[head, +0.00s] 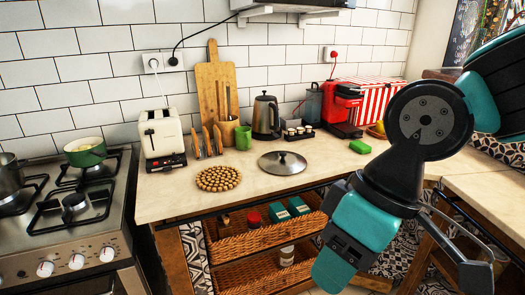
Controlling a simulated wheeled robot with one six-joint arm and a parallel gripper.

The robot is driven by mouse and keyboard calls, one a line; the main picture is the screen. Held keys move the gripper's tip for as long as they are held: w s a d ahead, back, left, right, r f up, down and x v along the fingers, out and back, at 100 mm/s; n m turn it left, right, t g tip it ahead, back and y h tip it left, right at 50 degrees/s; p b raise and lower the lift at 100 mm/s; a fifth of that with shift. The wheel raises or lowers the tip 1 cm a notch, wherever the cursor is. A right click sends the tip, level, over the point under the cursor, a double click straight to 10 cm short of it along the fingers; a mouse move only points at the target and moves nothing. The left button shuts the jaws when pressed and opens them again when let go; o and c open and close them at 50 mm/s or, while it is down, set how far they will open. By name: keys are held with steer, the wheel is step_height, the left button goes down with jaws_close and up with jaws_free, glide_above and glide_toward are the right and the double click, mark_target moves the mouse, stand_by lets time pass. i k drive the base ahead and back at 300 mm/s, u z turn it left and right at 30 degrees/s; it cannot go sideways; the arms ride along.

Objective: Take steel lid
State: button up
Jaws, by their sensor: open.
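The steel lid (282,163) lies flat on the pale countertop, with its dark knob facing up. It is round and grey and looks uncovered. My gripper (482,268) is at the lower right of the head view, hanging in front of the counter's right part. It is open, apart from the lid and to its right. I see nothing held in it. Part of the gripper is hard to make out at the picture's edge.
A round mat of wooden balls (218,178) lies left of the lid. Behind stand a kettle (266,118), a green mug (243,137) and a small rack (298,132). The counter's front edge around the lid is clear.

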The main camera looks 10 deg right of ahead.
mark_target(277, 162)
steer(key=z, duration=0.05)
steer(key=i, duration=1.6)
steer(key=z, duration=0.25)
